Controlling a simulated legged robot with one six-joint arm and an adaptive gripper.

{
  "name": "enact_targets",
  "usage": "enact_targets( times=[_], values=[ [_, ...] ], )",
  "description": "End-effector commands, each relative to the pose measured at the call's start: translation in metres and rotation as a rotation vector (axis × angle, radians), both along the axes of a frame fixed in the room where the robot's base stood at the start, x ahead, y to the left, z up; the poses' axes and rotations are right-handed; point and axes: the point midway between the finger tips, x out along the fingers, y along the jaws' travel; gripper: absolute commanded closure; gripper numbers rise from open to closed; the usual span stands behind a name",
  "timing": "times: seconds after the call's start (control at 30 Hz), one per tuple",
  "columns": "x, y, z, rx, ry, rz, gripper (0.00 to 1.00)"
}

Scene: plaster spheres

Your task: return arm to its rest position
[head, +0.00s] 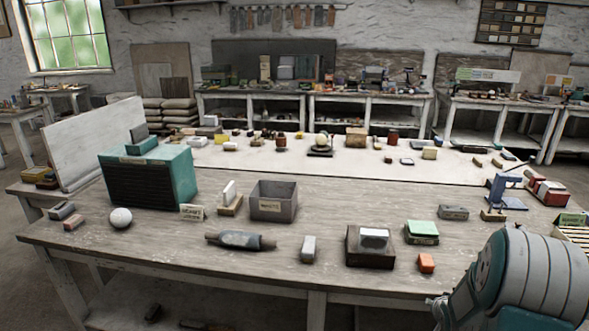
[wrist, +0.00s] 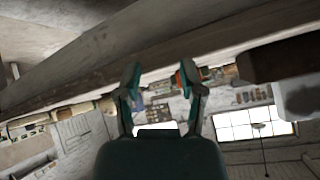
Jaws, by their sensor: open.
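My arm shows at the lower right of the head view as a grey and teal segment; the fingers are not clear there. In the wrist view my gripper (wrist: 158,78) is open, its two teal fingers apart with nothing between them. That view is tilted and shows the edge of a wooden beam or table (wrist: 90,60) beyond the fingertips. A white plaster sphere (head: 121,217) sits at the left of the near workbench (head: 330,285), well away from my arm.
The bench's front edge is clear at the middle. More benches (head: 365,95) line the back wall.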

Motion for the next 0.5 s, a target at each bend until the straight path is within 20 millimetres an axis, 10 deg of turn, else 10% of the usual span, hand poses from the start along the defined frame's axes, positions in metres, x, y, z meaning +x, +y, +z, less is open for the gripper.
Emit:
enact_targets(
  times=[0.5],
  values=[
    [-0.055, 0.124, 0.166, -0.132, 0.163, 0.17, 0.49]
  ],
)
